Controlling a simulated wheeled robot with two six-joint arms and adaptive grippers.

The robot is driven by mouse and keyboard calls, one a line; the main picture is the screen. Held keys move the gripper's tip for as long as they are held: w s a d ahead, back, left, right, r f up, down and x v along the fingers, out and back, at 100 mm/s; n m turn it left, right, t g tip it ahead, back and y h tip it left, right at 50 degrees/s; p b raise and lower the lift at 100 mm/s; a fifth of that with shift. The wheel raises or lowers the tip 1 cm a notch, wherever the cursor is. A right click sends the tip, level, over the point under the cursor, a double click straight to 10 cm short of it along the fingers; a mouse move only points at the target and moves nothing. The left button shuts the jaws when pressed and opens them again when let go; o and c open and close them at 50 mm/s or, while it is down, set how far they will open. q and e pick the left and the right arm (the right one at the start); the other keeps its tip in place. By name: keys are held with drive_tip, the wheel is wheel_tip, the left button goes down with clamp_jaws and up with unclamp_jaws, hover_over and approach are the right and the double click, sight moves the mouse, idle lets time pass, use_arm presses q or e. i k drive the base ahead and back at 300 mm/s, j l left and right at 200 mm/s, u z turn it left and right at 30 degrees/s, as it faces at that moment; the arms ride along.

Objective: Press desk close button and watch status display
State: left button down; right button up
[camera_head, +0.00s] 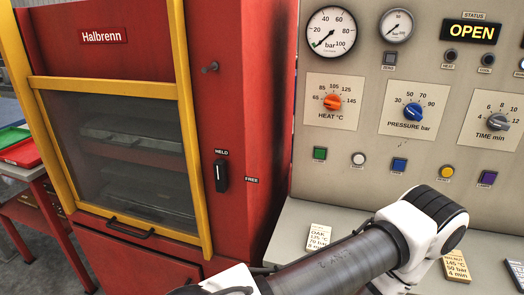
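The status display (471,32) at the top right of the control panel (345,190) shows OPEN in yellow on black, under a STATUS label. Neither gripper is visible.
Gauges (331,32) and orange, blue and grey knobs sit above the buttons. Recipe cards (318,238) lie on the ledge. Trays (22,153) are far left.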

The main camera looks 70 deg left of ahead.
sight(319, 153)
drive_tip(key=u, duration=1.75)
